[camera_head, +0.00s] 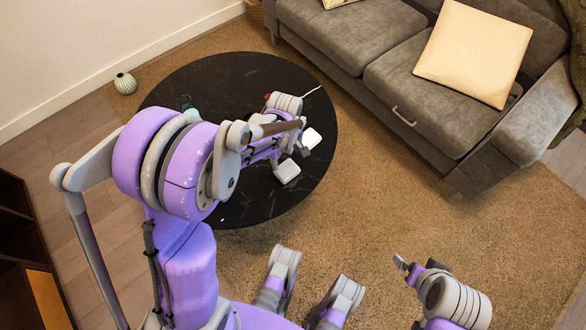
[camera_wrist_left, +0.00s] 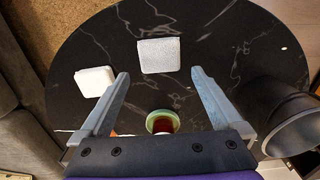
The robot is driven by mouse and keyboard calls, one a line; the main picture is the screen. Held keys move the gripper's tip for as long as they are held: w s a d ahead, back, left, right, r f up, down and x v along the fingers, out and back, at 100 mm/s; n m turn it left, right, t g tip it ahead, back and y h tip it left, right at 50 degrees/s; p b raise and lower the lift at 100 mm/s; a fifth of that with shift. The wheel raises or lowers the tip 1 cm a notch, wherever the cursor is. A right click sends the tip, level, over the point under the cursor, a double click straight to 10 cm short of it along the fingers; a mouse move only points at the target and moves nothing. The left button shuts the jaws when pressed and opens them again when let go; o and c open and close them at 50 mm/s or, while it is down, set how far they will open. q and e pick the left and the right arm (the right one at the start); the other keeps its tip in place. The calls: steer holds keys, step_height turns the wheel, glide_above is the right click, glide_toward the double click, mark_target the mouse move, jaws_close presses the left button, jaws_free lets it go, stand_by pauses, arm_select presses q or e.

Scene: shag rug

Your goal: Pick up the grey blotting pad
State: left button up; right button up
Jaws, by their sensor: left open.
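The blotting pad, a light grey, textured square (camera_wrist_left: 158,55), lies flat on the round black table, just beyond my left fingertips. In the head view it appears to be the lower of two pale squares (camera_head: 287,172). My left gripper (camera_wrist_left: 160,76) is open and empty. Its fingers point toward the pad from either side, without visibly touching it; their height above the table is hard to judge. The left gripper also shows over the table in the head view (camera_head: 280,158), partly hidden by my arm. My right gripper (camera_head: 404,264) is low at the right, away from the table; its jaw opening is unclear.
A whiter block (camera_wrist_left: 95,81) lies beside the pad, outside the left finger. A small round cup with red contents (camera_wrist_left: 162,122) stands between the finger bases. The black marble table (camera_head: 235,75) stands on a tan rug; a grey sofa (camera_head: 350,35) is beyond it.

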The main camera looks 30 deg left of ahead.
mark_target(287, 169)
arm_select(q)
step_height(287, 169, down, 5)
steer(key=shift+f+b, duration=0.1)
steer(key=shift+b, duration=0.55)
step_height(287, 169, down, 5)
steer(key=shift+w+a+r+b, duration=0.1)
steer(key=shift+a+b, duration=0.05)
steer(key=shift+b, duration=0.75)
steer(key=c, duration=1)
step_height(287, 169, up, 10)
steer(key=p, duration=0.3)
steer(key=shift+r, duration=0.1)
